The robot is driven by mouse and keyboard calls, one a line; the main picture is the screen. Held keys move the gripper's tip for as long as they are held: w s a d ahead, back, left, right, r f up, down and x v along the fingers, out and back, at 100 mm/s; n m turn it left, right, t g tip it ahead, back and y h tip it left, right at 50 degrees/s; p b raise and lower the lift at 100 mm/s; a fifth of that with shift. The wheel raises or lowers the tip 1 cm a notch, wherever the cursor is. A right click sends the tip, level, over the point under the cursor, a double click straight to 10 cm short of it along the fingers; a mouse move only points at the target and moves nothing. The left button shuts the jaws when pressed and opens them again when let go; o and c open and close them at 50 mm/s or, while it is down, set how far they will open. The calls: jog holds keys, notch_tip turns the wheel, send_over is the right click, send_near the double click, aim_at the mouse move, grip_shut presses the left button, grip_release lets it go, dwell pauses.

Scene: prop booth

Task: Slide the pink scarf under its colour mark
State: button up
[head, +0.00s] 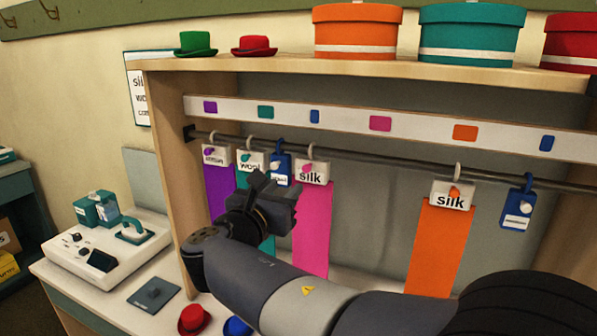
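The pink scarf (315,228) hangs from a hook on the dark rail (385,165), below a white "silk" tag (312,172) with a pink patch. The pink colour mark (380,123) is on the white strip above the rail, to the right of the scarf's hook. The hook is roughly below the left blue mark (314,116). My gripper (275,193) is in front of the rail, left of the pink scarf, overlapping its left edge in the picture. Whether it touches anything, and how its fingers stand, is unclear.
Left of the pink scarf hang a blue tag (280,168), a teal scarf (267,244) partly hidden by my arm, and a purple scarf (218,190). Right of it the rail is bare up to the orange scarf (438,248). Another blue tag (517,208) hangs farther right.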

aim_at(306, 169)
jog(key=p+x, duration=0.2)
jog(key=x, duration=0.7)
jog(key=shift+w+d, duration=0.2)
jog(key=shift+w, duration=0.15)
grip_shut()
